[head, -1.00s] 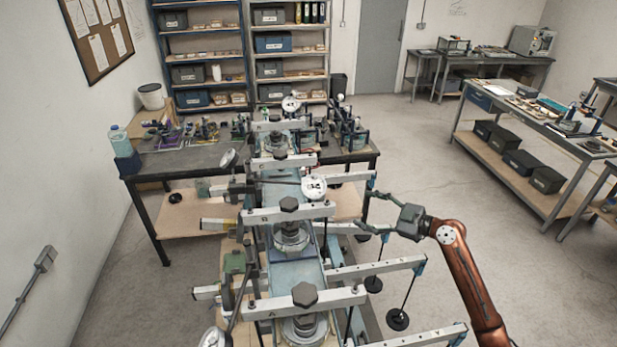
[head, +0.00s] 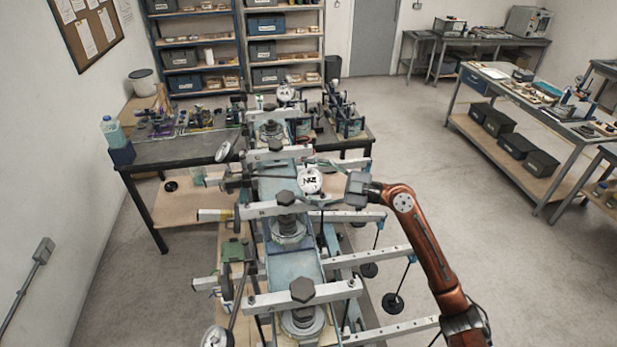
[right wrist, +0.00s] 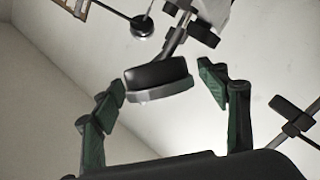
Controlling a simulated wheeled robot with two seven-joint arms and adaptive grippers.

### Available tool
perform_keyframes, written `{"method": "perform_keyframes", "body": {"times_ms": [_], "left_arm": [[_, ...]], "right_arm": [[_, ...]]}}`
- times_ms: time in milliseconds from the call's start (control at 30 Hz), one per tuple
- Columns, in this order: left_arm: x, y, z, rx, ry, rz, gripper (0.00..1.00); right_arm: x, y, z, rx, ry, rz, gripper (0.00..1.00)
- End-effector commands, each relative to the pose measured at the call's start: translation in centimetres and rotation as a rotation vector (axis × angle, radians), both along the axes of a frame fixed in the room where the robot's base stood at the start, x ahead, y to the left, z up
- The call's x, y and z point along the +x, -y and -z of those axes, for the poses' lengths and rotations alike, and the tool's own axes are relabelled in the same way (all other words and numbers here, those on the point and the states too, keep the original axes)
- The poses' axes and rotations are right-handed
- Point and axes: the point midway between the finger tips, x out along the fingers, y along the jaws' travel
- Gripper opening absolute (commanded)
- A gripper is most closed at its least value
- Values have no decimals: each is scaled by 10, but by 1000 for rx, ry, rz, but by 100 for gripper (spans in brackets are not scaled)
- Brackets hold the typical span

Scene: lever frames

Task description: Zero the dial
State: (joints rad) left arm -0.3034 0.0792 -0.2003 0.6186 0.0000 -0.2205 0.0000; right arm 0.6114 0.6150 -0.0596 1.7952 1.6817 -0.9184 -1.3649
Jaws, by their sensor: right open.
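The dial (head: 311,180) is a round white gauge with dark markings, mounted among the lever frames. Its reading is too small to make out. In the head view my right gripper (head: 332,174) comes in from the right, with its fingers close to the dial. In the right wrist view the dial (right wrist: 158,76) shows edge-on, with a black band and a grey rim. It sits between the two spread green-padded fingers of my right gripper (right wrist: 164,86), with gaps on both sides. Its face is hidden there. My left gripper is not in view.
Lever beams (head: 298,299) with dark hex knobs cross the frame around the dial. Black weights (head: 392,303) hang at the right. Another round dial (head: 285,92) stands farther back and one (head: 215,337) at the lower left. Open floor lies to the right.

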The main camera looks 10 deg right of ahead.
Motion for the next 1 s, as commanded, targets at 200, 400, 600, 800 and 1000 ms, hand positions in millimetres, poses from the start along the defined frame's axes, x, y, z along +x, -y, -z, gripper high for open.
{"method": "perform_keyframes", "body": {"times_ms": [200,400,600,800,1000], "left_arm": [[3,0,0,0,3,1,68],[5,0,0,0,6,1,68],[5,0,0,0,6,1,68],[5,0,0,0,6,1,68],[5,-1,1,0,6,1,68]], "right_arm": [[0,1,1,0,0,3,68],[0,1,0,0,0,3,56],[0,1,0,0,0,3,42],[0,1,0,0,0,3,29],[0,1,1,4,0,7,25]]}}
